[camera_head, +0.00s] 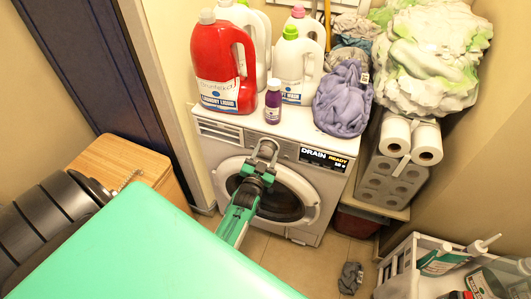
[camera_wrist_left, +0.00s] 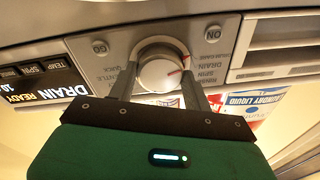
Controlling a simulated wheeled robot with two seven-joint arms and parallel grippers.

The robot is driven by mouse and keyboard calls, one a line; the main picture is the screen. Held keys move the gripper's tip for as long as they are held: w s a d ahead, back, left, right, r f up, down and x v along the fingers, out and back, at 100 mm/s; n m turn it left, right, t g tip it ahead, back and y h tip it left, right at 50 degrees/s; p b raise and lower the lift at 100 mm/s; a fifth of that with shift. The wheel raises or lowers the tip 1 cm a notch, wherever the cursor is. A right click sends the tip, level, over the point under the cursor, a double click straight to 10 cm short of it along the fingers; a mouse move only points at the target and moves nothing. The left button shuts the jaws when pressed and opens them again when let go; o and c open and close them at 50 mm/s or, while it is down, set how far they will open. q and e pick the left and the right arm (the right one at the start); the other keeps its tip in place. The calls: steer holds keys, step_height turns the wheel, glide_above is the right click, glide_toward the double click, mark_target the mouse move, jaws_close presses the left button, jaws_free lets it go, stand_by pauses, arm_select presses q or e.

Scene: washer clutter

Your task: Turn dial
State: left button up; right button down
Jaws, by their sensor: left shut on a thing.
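The washer (camera_head: 232,143) is white with a round door and stands against the back wall. Its dial (camera_wrist_left: 160,72) is a round silver-white knob with red marks on the control panel. My left gripper (camera_head: 267,147) reaches the panel from the front. In the left wrist view its two fingers (camera_wrist_left: 163,66) stand on either side of the dial and are shut on it. In the head view the gripper hides the dial. The display (camera_head: 325,157) to the right of the dial reads DRAIN and READY. My right gripper is not in view.
A red detergent jug (camera_head: 216,68), white bottles (camera_head: 294,64), a small purple bottle (camera_head: 273,102) and a purple cloth (camera_head: 343,98) crowd the washer top. Paper rolls (camera_head: 396,136) stand to the right. A white basket (camera_head: 405,270) is at front right. A grey sock-like cloth (camera_head: 350,277) lies on the floor.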

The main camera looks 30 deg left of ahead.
arm_select(q)
steer(key=shift+n, duration=0.5)
steer(key=shift+n+y, duration=0.3)
steer(key=shift+n, duration=0.7)
steer(key=shift+n+g+p, duration=0.5)
steer(key=shift+n+p, duration=0.2)
steer(key=shift+n, duration=1.6)
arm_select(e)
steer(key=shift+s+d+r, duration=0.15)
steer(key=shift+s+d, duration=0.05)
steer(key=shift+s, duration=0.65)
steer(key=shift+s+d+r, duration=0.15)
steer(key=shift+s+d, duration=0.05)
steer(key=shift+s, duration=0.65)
arm_select(q)
steer(key=shift+f, duration=0.1)
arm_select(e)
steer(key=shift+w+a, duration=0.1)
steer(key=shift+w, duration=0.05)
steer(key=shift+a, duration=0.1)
arm_select(q)
steer(key=o, duration=1)
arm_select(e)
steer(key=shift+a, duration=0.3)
arm_select(q)
steer(key=shift+s, duration=0.15)
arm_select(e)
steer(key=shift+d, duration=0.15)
